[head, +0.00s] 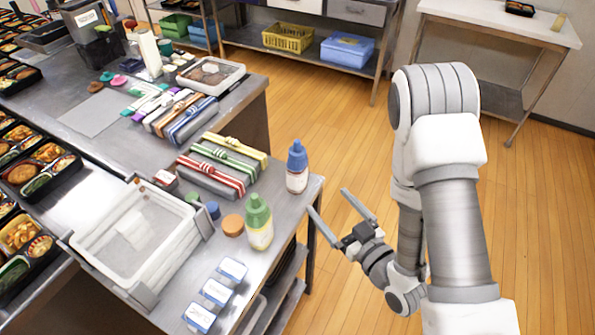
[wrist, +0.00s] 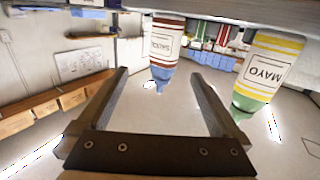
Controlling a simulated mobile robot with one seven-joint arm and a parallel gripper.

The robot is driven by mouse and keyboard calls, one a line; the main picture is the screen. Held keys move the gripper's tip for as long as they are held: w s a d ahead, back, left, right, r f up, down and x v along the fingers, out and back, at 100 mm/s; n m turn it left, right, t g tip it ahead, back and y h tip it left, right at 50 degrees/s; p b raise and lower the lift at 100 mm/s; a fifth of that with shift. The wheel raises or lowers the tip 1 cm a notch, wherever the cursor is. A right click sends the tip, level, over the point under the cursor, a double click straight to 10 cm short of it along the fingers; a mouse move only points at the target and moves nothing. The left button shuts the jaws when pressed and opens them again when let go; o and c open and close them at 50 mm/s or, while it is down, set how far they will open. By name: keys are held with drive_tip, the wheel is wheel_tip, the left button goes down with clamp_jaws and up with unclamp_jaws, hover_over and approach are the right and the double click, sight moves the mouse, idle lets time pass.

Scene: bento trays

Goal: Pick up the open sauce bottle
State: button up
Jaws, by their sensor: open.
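A bottle with a blue top, white label and reddish-brown base (head: 297,168) stands upright near the table's right edge. In the wrist view, which is upside down, this blue-topped bottle (wrist: 165,48) is ahead, between the lines of my fingers and beyond their tips. A green-topped bottle with a yellow-edged label (head: 259,222) stands nearer the front; the wrist view shows its label reading MAYO (wrist: 268,72). I cannot tell clearly which bottle is open. My gripper (head: 328,199) is open and empty, off the table's right edge, apart from both bottles.
Small round lids in blue (head: 213,210), green and orange lie left of the MAYO bottle. A clear tray (head: 145,235), white labelled packs (head: 215,292) and banded boxes (head: 215,172) occupy the table. Open floor (head: 345,120) lies to the right.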

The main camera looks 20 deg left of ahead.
sight(303, 176)
drive_tip(key=shift+y, duration=0.3)
drive_tip(key=b+x, duration=0.2)
drive_tip(key=b, duration=0.2)
drive_tip(key=b+x, duration=0.2)
drive_tip(key=b, duration=0.2)
drive_tip(key=b+x, duration=0.2)
drive_tip(key=b, duration=0.2)
drive_tip(key=shift+s+a+f, duration=0.15)
drive_tip(key=shift+a+f, duration=0.2)
drive_tip(key=shift+f, duration=0.05)
drive_tip(key=b, duration=0.5)
drive_tip(key=shift+a+r, duration=0.1)
drive_tip(key=shift+a, duration=0.1)
drive_tip(key=x, duration=0.4)
drive_tip(key=shift+w+a+r, duration=0.1)
drive_tip(key=shift+w+r, duration=0.05)
drive_tip(key=shift+w, duration=0.1)
drive_tip(key=shift+x, duration=2.9)
drive_tip(key=shift+r, duration=0.1)
drive_tip(key=c, duration=0.8)
